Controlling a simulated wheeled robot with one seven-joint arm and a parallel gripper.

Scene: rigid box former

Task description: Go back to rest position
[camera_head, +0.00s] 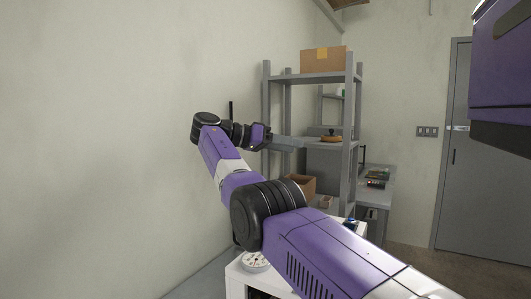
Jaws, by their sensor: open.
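My purple and black arm reaches from the bottom right up and to the left, bends at a black elbow joint, and folds back to the right at the wrist. My gripper (264,137) is small and far off, raised in front of the grey shelf rack's left side. It is open, and I see nothing held in it. Its fingertips are hard to make out against the rack.
A grey shelf rack (347,135) stands behind the arm with a cardboard box (323,60) on top. An open carton (302,184) sits lower. A white unit (236,281) carries a round white dish (255,262) below my arm. A grey door (486,190) is at right.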

